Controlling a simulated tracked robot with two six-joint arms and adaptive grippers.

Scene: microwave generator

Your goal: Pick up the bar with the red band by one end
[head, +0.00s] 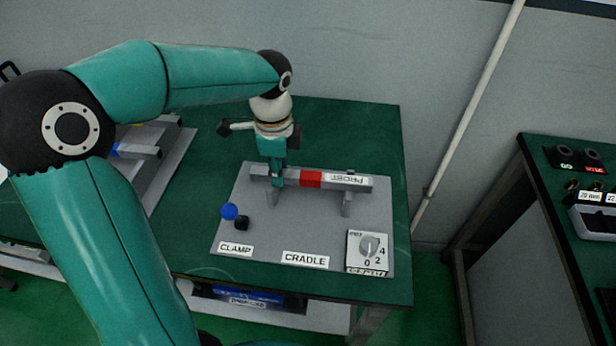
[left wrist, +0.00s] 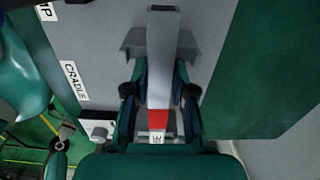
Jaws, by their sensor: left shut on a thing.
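The grey bar (head: 292,178) with the red band (head: 311,180) lies level across the two posts of the cradle (head: 347,204); whether it touches both is hard to tell. A "PROBE" label is on its right part. My left gripper (head: 278,178) comes down from above and is shut on the bar left of the red band, near its left end. In the left wrist view the bar (left wrist: 163,45) runs between the two fingers, with the red band (left wrist: 158,121) low in the picture.
The grey base plate (head: 300,232) carries a blue knob (head: 229,211), a black block (head: 242,223) and a dial (head: 368,249). Another grey plate with bars (head: 140,150) lies at left, partly behind my arm. A second bench (head: 560,200) stands at right. The green table behind the cradle is clear.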

